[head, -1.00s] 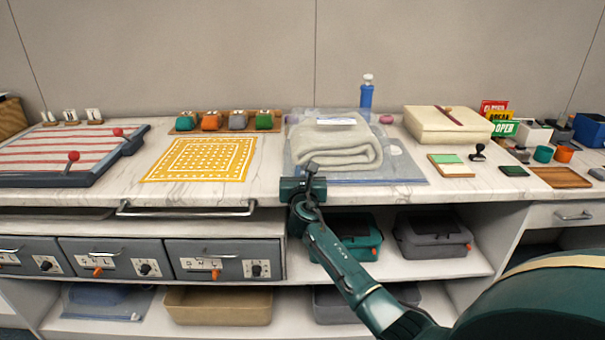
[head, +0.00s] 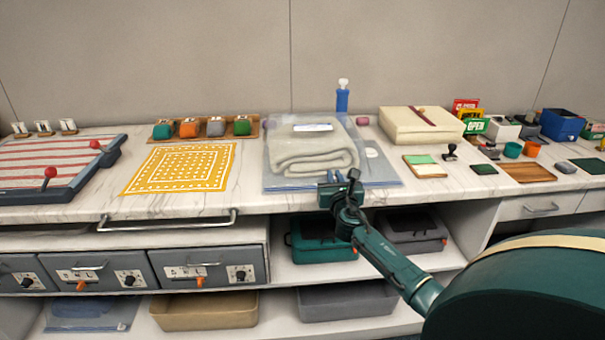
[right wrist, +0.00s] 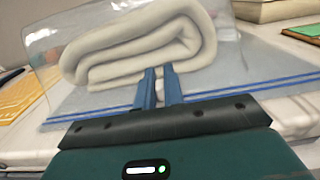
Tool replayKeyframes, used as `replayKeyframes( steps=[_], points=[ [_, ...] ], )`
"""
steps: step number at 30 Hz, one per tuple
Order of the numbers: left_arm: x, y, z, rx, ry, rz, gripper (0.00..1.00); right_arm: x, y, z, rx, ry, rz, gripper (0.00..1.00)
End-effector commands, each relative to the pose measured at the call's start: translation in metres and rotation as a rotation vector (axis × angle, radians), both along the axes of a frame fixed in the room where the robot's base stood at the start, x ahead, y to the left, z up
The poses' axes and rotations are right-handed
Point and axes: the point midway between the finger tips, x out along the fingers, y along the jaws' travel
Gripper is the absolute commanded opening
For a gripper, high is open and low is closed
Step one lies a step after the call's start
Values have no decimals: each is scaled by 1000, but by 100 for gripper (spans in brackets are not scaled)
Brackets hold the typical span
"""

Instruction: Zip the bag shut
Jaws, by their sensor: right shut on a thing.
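A clear plastic bag (head: 276,178) lies on the counter with a folded cream towel (head: 312,150) inside. In the right wrist view, the bag (right wrist: 222,75) has a blue double zip line (right wrist: 262,85) along its near edge. My right gripper (head: 338,182) is at the bag's front edge, near the middle of the zip line. In the right wrist view, its two blue fingers (right wrist: 159,88) stand close together at the zip, with the towel behind them. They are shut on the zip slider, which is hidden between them. My left gripper is not in view.
A yellow patterned mat (head: 180,168) lies left of the bag. A blue bottle (head: 342,100) stands behind it. A cream box (head: 420,125) and a board with green notes (head: 425,166) are to the right. Drawers and shelves with cases are below the counter.

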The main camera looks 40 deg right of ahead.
Motion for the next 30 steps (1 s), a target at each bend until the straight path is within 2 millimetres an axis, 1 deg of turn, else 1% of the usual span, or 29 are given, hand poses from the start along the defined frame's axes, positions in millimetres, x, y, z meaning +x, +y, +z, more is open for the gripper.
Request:
replayKeyframes(
  steps=[1,6,12,15,21,30],
  points=[
    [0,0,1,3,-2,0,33,-11,-18,0,-8,6,-4,0],
    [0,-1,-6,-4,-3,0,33,-40,-64,-3,-5,5,-3,0],
    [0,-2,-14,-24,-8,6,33,-67,-107,-4,-3,2,-3,0],
    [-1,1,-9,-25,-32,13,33,-76,-123,-4,-3,2,-3,0],
    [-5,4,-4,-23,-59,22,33,-88,-141,-2,0,0,-2,0],
    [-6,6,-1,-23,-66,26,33,-91,-147,-2,1,0,-3,0]
  ],
)
